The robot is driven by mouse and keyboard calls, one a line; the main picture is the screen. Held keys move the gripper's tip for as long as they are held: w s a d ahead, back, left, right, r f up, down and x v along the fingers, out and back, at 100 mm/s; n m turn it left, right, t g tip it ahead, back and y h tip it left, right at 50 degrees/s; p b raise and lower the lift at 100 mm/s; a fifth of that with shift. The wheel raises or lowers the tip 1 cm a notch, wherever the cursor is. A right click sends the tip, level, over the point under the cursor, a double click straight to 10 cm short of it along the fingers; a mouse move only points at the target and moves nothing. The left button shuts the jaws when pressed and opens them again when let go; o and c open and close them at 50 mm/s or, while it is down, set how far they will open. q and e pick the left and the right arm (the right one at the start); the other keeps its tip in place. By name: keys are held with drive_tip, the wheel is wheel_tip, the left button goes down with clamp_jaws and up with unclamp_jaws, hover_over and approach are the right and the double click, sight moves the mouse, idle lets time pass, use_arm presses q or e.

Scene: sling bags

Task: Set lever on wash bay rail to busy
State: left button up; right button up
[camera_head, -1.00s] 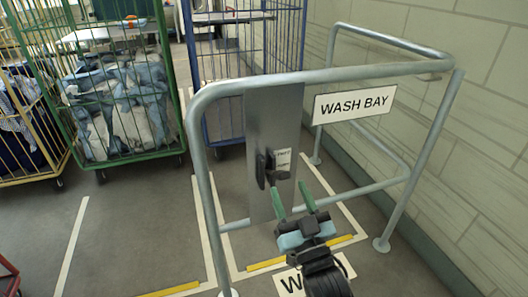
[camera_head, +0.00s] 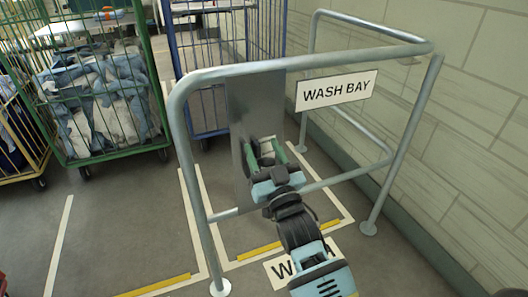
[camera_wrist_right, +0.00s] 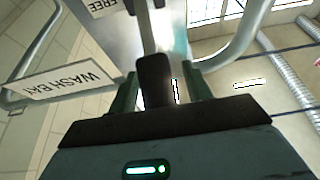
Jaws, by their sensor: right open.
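The wash bay rail (camera_head: 300,62) is a grey tube frame carrying a flat metal plate (camera_head: 243,105). The lever (camera_wrist_right: 153,80) has a black grip on a pale stem in the right wrist view, in front of the plate. My right gripper (camera_head: 265,149) is open in front of the plate in the head view. In the right wrist view its green fingers stand either side of the lever's grip; contact cannot be told. A label reading FREE (camera_wrist_right: 104,7) shows upside down in the wrist view. The rest of the label is hidden. My left gripper is out of view.
A WASH BAY sign (camera_head: 337,91) hangs on the rail to the right of the plate. A green cage cart (camera_head: 100,95) with cloth and a blue cage cart (camera_head: 215,70) stand behind. A block wall (camera_head: 470,110) bounds the right.

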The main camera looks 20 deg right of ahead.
drive_tip(key=shift+c, duration=0.4)
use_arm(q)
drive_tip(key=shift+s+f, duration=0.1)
use_arm(e)
clamp_jaws()
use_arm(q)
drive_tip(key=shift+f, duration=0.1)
